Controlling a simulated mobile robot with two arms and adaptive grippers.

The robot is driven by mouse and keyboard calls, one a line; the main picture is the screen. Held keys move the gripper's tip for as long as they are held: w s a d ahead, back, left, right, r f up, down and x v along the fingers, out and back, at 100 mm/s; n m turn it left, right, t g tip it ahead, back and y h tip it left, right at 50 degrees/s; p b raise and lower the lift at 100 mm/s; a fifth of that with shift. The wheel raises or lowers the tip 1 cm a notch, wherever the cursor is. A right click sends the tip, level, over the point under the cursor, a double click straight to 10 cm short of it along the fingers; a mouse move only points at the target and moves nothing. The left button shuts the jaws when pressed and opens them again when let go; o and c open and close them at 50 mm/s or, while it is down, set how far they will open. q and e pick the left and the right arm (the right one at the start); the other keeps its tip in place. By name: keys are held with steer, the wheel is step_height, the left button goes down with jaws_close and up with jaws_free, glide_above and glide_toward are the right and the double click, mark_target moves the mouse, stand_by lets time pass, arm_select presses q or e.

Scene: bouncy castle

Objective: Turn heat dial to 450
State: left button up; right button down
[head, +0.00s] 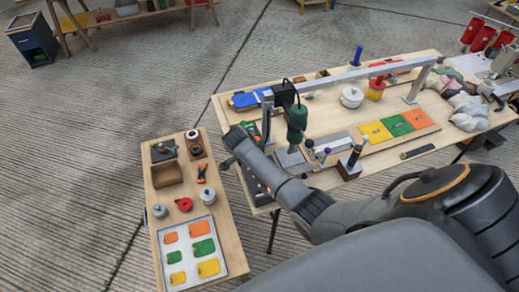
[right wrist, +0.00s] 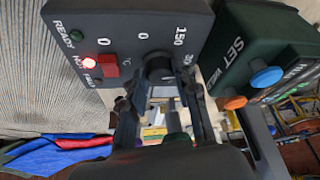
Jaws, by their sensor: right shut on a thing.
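In the right wrist view, a dark grey control box (right wrist: 125,25) carries the labels READY, HOT and FAULT, a dark green lamp, a lit red lamp and a red switch. The heat dial (right wrist: 158,68) is a black knob on this face, with 0 and 150 printed near it and other marks partly hidden. My right gripper (right wrist: 158,98) is shut on the dial, with one finger on each side of it. The dial's pointer cannot be read. In the head view my right arm covers much of the box, and its fingers are hard to make out. My left gripper is not in view.
A dark green box marked SET (right wrist: 250,45), with blue and orange knobs, stands close to the right. In the head view the wooden bench (head: 345,175) bears a metal frame and coloured plates. A side table (head: 225,235) with a tray stands left.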

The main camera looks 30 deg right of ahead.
steer(key=m, duration=0.1)
steer(key=m+g+b, duration=0.1)
steer(key=shift+w+f+m, duration=0.15)
steer(key=shift+w+m, duration=0.05)
steer(key=shift+m, duration=0.2)
steer(key=m+g+b, duration=0.1)
steer(key=m+b, duration=0.1)
steer(key=m, duration=0.1)
steer(key=shift+w+m+b, duration=0.15)
steer(key=shift+m+b, duration=0.15)
steer(key=shift+b, duration=0.1)
steer(key=m+b, duration=0.1)
steer(key=m+g+y+b, duration=0.1)
steer(key=m, duration=0.1)
steer(key=shift+w+d+g+b, duration=0.1)
steer(key=shift+d+g+b, duration=0.05)
steer(key=shift+g+b, duration=0.2)
steer(key=shift+d+m+g+y+b, duration=0.15)
steer(key=shift+m+g+y+b, duration=0.25)
steer(key=shift+m+b, duration=1.05)
steer(key=shift+m+p, duration=0.3)
steer(key=shift+m, duration=0.25)
steer(key=c, duration=1)
jaws_free()
